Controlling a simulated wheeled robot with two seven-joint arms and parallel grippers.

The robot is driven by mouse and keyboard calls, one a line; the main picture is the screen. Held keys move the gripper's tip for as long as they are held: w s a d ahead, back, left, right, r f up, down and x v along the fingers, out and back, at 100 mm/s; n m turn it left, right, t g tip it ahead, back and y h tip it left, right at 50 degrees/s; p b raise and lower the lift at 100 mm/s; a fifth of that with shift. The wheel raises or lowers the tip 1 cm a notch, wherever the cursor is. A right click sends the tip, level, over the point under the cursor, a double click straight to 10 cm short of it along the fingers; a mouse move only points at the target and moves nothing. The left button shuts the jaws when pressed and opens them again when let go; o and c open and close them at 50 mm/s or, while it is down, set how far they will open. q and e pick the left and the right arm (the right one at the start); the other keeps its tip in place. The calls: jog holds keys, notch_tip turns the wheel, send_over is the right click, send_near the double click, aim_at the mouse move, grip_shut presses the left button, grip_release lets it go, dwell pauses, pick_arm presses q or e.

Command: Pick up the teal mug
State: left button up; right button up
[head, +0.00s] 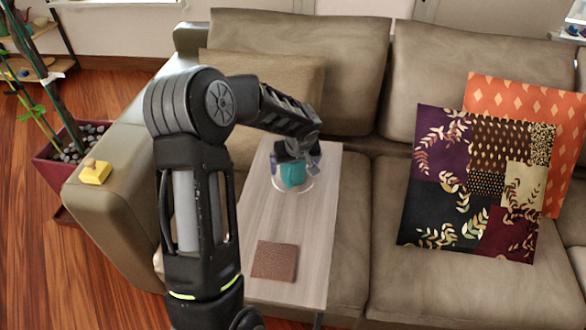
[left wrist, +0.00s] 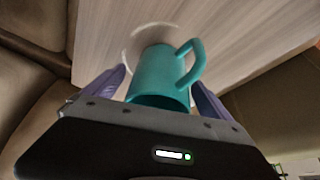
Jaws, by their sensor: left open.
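The teal mug (head: 292,174) stands on a white saucer (head: 306,185) on the narrow wooden table, partly hidden by my gripper in the head view. My left gripper (head: 296,163) is open at the mug. In the left wrist view the mug (left wrist: 160,76) lies between the two purple fingers of my left gripper (left wrist: 160,90), with its handle toward the upper right. The fingers stand apart from each other on either side of it; I cannot tell whether either touches it. My right gripper is not in view.
A brown square coaster (head: 274,261) lies on the near part of the wooden table (head: 312,235). Patterned cushions (head: 480,180) lie at right. A yellow object (head: 95,173) sits on the sofa arm, with a potted plant (head: 62,150) beyond.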

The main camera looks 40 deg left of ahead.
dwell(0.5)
pick_arm(q)
jog(key=shift+r, duration=0.1)
jog(key=c, duration=1.8)
